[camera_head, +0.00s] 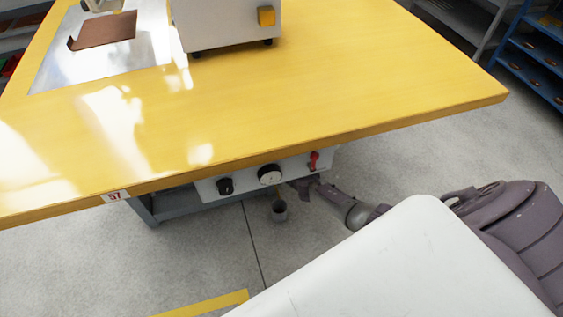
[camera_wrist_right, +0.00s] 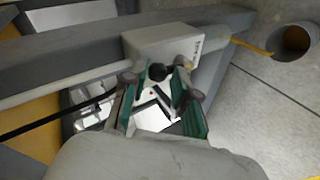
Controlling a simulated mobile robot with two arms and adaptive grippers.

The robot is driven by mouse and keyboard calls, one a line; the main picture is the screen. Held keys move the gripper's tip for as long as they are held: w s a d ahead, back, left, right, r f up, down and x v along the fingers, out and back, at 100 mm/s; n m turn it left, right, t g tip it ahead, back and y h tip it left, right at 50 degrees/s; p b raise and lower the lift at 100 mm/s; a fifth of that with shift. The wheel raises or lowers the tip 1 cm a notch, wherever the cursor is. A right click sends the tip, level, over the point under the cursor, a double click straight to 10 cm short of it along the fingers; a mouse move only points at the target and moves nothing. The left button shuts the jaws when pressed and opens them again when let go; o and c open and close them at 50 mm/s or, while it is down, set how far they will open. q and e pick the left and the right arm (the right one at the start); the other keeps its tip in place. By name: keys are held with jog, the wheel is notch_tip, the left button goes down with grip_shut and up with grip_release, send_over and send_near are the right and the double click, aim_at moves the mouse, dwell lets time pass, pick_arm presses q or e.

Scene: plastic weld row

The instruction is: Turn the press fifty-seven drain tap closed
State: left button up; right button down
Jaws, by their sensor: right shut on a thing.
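A white box with a small label (camera_wrist_right: 172,42) shows in the right wrist view, with a small black part, seemingly the drain tap's handle (camera_wrist_right: 157,72), at its near face. My right gripper (camera_wrist_right: 160,83) has its green-padded fingers on either side of this part and is shut on it. In the head view my right gripper (camera_head: 307,187) is below the table edge, beside the white control panel (camera_head: 240,181). The tap is hidden there. The handle's exact angle is hard to tell. My left gripper is not in view.
The yellow table (camera_head: 300,95), with a 57 label (camera_head: 116,196), overhangs the panel, which carries a black knob (camera_head: 225,186), a gauge (camera_head: 270,174) and a red lever (camera_head: 314,160). A cup (camera_head: 279,212) stands below; a yellow tube (camera_wrist_right: 252,47) leads toward it. Open floor lies in front.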

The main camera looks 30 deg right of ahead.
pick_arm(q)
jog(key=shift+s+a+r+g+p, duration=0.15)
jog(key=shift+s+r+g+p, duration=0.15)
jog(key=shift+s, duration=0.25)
pick_arm(e)
jog(key=shift+w+a+r+n+h, duration=0.15)
jog(key=shift+w+a+n+h, duration=0.1)
jog(key=shift+a+n+h, duration=0.25)
jog(key=shift+g, duration=0.3)
jog(key=c, duration=0.9)
grip_release()
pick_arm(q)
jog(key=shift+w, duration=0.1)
pick_arm(e)
jog(key=shift+s+d, duration=0.1)
jog(key=v, duration=1.1)
jog(key=shift+s+a+r, duration=0.1)
jog(key=shift+s+a, duration=0.15)
jog(key=shift+s, duration=0.15)
